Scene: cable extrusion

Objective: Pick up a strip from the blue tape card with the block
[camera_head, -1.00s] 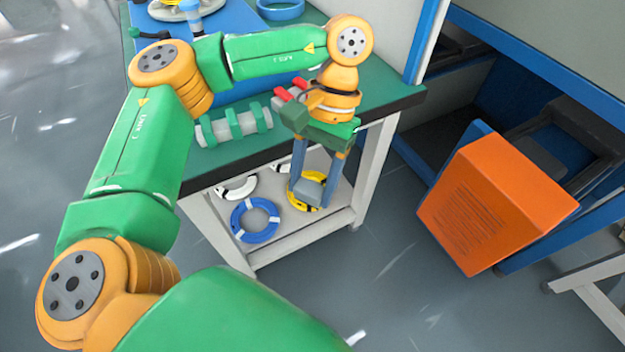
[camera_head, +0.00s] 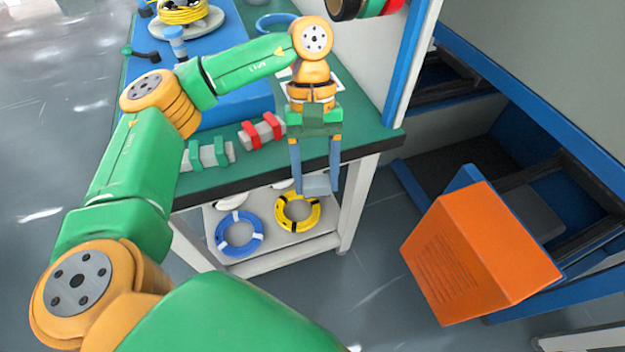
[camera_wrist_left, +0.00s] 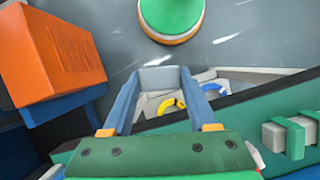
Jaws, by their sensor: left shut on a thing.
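My left gripper (camera_head: 318,186) is shut on a small grey block (camera_head: 316,185), held low between its long blue-grey fingers. Gripper and block hang just off the front edge of the green-topped table (camera_head: 365,137), clear of the top. In the left wrist view the block (camera_wrist_left: 160,78) sits between the fingertips (camera_wrist_left: 158,85), with grey floor beyond it. I cannot make out a blue tape card in either view. My right gripper is not in view.
Grey bars with green clips (camera_head: 221,150) and red clips (camera_head: 262,131) lie along the table front. A blue ring (camera_head: 239,233) and a yellow ring (camera_head: 298,212) lie on the lower shelf. An orange box (camera_head: 480,250) stands at right. A white-and-blue panel (camera_head: 400,75) rises beside the table.

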